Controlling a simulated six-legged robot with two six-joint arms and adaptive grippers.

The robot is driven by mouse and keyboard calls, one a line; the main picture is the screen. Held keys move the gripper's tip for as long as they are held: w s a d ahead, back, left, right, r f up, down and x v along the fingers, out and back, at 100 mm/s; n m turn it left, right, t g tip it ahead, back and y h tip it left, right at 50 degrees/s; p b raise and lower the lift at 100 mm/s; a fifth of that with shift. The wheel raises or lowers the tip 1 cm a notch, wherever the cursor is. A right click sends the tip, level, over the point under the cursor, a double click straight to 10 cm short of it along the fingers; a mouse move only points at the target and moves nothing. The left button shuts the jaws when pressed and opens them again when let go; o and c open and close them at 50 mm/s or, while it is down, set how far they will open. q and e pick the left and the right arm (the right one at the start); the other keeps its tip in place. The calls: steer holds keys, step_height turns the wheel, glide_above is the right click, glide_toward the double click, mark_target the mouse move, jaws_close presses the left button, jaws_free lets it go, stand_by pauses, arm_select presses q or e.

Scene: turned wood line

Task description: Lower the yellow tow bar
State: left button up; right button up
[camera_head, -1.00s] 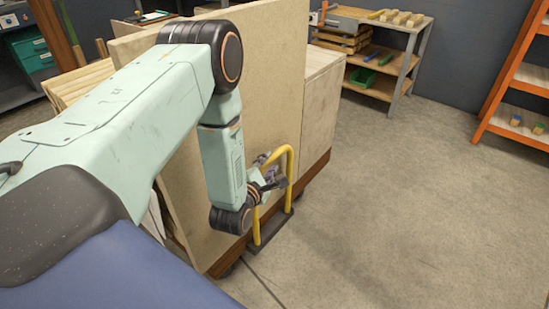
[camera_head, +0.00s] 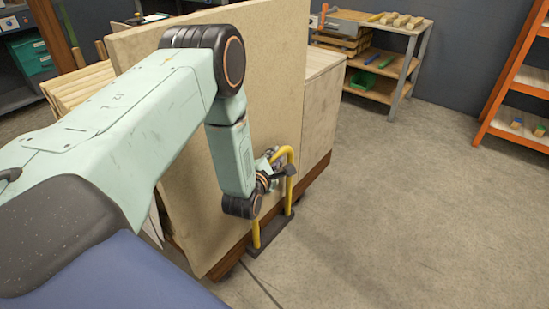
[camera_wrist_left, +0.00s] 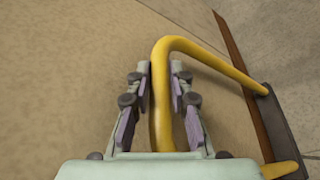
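The yellow tow bar (camera_head: 289,178) is an upright hoop on a dark base plate at the low end of a loaded cart. In the left wrist view, the tow bar (camera_wrist_left: 222,64) curves over at its top and runs down to the right. My left gripper (camera_head: 280,166) is at the upper part of the hoop. In the left wrist view, its two fingers (camera_wrist_left: 161,84) stand on both sides of one bar section, with narrow gaps beside the lower pads. It looks open; contact at the tips is hard to tell. My right gripper is not in view.
The cart's brown deck edge (camera_head: 316,178) carries a tall board (camera_head: 278,80) and a pale wooden box (camera_head: 322,105) behind the hoop. A workbench (camera_head: 410,62) and an orange shelf (camera_head: 509,80) stand behind. The floor (camera_head: 400,210) to the right is clear.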

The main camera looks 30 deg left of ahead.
arm_select(q)
jaws_close()
